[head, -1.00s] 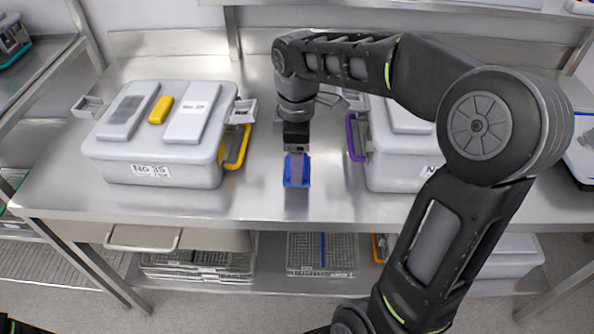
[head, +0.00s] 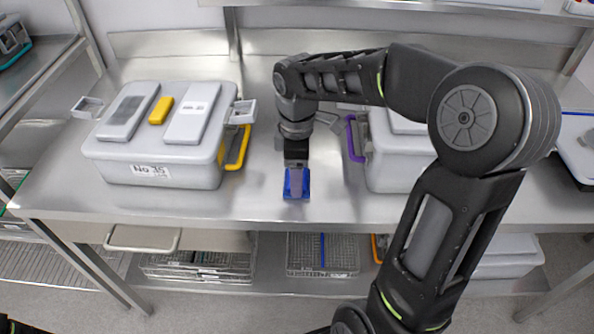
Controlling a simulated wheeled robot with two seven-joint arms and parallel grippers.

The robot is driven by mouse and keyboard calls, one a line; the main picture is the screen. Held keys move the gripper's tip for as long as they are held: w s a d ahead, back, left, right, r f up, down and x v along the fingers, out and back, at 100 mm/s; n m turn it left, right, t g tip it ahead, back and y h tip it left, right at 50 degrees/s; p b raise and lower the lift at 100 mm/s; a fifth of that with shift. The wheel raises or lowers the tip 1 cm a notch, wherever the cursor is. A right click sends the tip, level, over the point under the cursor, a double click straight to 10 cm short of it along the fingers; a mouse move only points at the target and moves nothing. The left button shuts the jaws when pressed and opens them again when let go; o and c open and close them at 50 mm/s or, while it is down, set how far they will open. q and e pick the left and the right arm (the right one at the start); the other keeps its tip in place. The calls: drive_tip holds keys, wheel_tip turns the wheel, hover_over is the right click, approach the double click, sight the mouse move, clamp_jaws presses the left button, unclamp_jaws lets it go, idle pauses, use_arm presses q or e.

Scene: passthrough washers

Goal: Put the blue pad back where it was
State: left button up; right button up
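The blue pad (head: 304,187) is in the middle of the head view, over the steel table between two grey boxes. My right gripper (head: 296,178) points down and is shut on the pad, with its grey fingers in front of part of it. The pad is close to the table top; I cannot tell whether it touches. My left gripper is not in view.
A grey box labelled No 35 (head: 150,172) with a yellow handle stands left of the pad. Another grey box (head: 395,172) with a purple handle stands to the right, partly behind my arm. The steel table (head: 255,205) is clear between them. Wire baskets (head: 322,256) sit on the shelf below.

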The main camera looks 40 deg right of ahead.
drive_tip(key=o, duration=1.3)
wheel_tip(320, 180, up, 12)
drive_tip(key=p, duration=0.1)
drive_tip(key=shift+r, duration=0.15)
